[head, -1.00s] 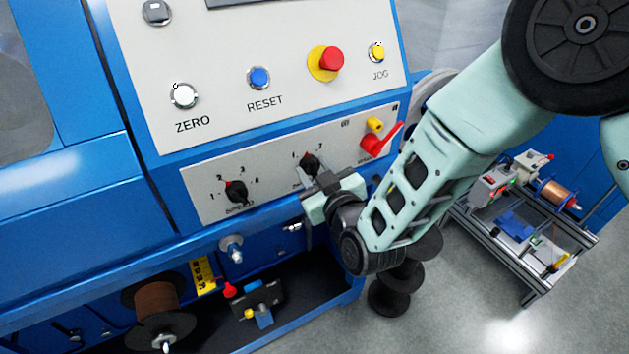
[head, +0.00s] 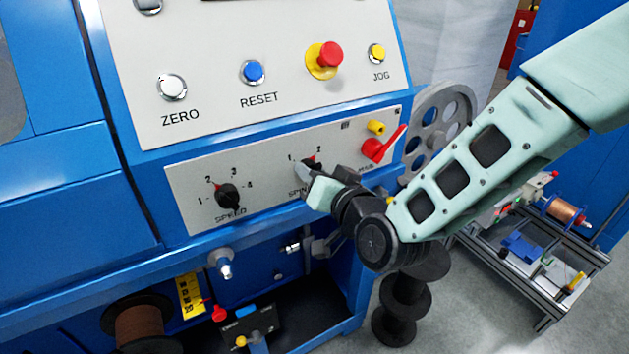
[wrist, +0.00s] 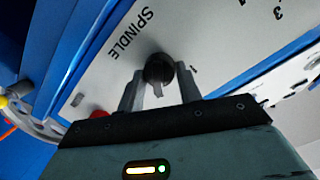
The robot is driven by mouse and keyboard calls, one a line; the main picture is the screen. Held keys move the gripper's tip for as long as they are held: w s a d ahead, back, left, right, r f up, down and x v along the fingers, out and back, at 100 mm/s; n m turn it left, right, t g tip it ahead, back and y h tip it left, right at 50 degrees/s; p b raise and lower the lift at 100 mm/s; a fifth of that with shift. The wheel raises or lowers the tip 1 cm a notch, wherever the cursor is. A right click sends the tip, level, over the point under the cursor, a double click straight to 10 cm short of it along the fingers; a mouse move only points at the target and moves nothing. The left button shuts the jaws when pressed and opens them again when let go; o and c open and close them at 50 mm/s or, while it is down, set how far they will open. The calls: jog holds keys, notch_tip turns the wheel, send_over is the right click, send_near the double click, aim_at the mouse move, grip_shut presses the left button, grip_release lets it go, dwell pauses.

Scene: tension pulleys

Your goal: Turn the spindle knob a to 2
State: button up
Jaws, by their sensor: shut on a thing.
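The spindle knob (head: 314,163) is black with a red pointer mark, on the pale lower panel below the numerals 1 and 2. In the head view its red mark shows on the upper right, toward the 2, but my gripper (head: 310,175) hides much of the knob. In the wrist view the knob (wrist: 158,67) sits between the two grey fingers of my gripper (wrist: 160,86), which is shut on it. The label SPINDLE shows beside it.
The speed knob (head: 228,196) is to the left, its red mark near 2. A red lever (head: 378,150) and a yellow knob (head: 376,128) are close on the right. The upper panel carries a red button (head: 329,55). A spindle stub (head: 224,262) protrudes below.

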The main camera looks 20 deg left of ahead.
jog(key=shift+m, duration=0.3)
dwell(0.4)
jog(key=o, duration=1)
